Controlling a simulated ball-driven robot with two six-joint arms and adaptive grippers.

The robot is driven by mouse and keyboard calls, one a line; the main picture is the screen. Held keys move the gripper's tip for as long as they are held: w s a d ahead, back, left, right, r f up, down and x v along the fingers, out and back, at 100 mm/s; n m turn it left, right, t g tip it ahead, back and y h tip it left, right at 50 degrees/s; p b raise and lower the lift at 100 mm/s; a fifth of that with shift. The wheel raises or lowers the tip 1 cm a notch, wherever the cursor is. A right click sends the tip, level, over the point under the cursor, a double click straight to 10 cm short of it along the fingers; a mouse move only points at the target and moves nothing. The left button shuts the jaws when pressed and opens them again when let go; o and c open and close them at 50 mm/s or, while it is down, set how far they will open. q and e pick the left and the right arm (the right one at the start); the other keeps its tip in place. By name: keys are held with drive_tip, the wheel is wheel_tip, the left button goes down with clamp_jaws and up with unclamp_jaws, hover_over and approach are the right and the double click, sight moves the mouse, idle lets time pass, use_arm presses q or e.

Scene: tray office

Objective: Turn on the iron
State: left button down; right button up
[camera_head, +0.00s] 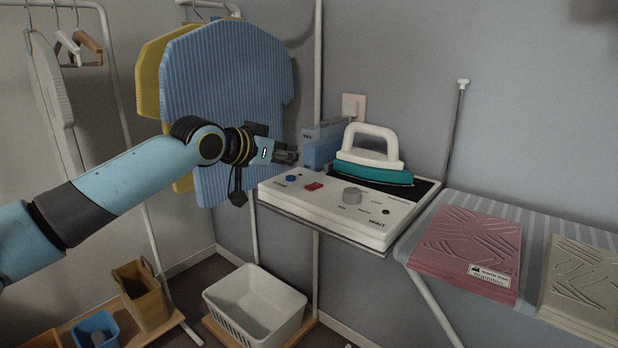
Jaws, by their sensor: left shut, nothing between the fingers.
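The iron (372,172), with a white handle and a teal body, rests on a dark plate at the back of a white base unit (325,208). The front panel of the base carries a blue button (292,178), a red switch (314,186) and a grey knob (352,195). The word "WAIT" shows near its right front corner. My left gripper (290,155) is shut and empty. In the picture it is just above the blue button, at the base's left end; I cannot tell whether it touches anything. My right gripper is out of view.
A blue box (320,150) stands behind the base, near a wall socket (353,107). A striped ironing board (575,228) on the right bears folded pink cloth (468,245) and beige cloth (585,285). Shirts (225,100) hang behind my left arm. A white basket (255,305) sits below.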

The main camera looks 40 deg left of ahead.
use_arm(q)
drive_tip(key=b, duration=0.1)
hover_over(308, 192)
drive_tip(key=f, duration=0.2)
drive_tip(key=shift+w+d+f, duration=0.15)
drive_tip(key=shift+w+f, duration=0.2)
drive_tip(key=shift+f, duration=0.05)
wheel_tip(308, 192, down, 3)
drive_tip(key=shift+s+r, duration=0.15)
drive_tip(key=shift+r, duration=0.05)
drive_tip(key=shift+s+f, duration=0.1)
drive_tip(key=shift+f, duration=0.55)
drive_tip(key=shift+s+f+b, duration=0.2)
drive_tip(key=shift+f+b, duration=0.45)
drive_tip(key=shift+f, duration=0.1)
drive_tip(key=shift+r, duration=0.25)
drive_tip(key=shift+r+p, duration=0.8)
